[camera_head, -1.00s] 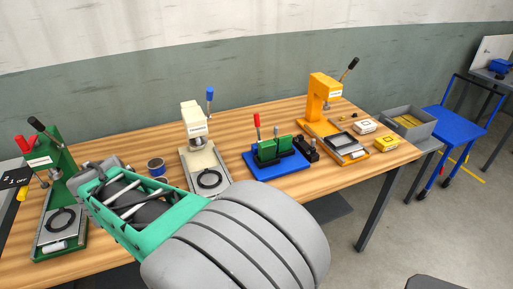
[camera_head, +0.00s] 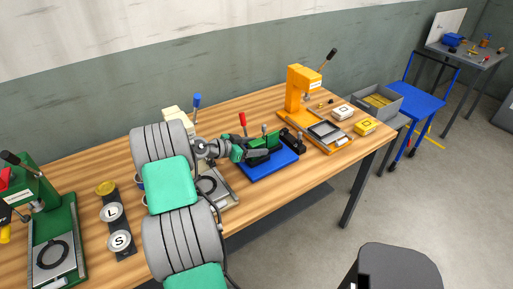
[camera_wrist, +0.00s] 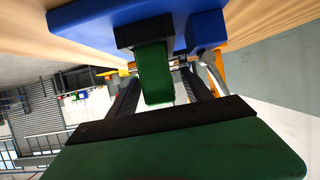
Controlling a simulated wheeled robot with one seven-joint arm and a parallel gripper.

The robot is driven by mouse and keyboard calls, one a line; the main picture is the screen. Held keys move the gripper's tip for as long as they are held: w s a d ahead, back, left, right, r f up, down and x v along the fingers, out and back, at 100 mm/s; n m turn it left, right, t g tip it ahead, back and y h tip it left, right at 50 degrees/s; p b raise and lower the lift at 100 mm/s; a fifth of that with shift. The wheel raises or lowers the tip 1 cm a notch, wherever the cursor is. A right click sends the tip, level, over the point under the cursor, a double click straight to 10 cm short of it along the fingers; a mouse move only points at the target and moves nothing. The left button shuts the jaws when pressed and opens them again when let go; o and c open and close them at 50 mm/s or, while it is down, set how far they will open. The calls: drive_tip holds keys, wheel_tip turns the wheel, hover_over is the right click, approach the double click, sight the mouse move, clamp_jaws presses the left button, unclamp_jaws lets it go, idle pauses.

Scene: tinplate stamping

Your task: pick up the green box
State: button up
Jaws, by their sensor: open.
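The green box seems to be the green block on the blue fixture; in the wrist view this green block (camera_wrist: 154,78) sits against a black holder on the blue base (camera_wrist: 130,22). In the head view the blue base (camera_head: 266,170) stands mid-table, and its green part (camera_head: 270,139) is partly hidden by my gripper. My gripper (camera_head: 252,149) reaches in from the left side of the fixture. In the wrist view my gripper (camera_wrist: 160,92) has its two dark fingers apart, one on each side of the green block. Contact cannot be told.
An orange press (camera_head: 298,90) stands right of the fixture, near a white box (camera_head: 343,112), a yellow box (camera_head: 365,127) and a grey bin (camera_head: 379,98). A cream press (camera_head: 178,116) is mostly hidden behind my arm. A green press (camera_head: 58,215) stands left. The front strip of table is clear.

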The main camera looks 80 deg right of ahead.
drive_tip(key=shift+s+d+f, duration=0.15)
drive_tip(key=shift+s+d, duration=0.1)
clamp_jaws()
idle(0.5)
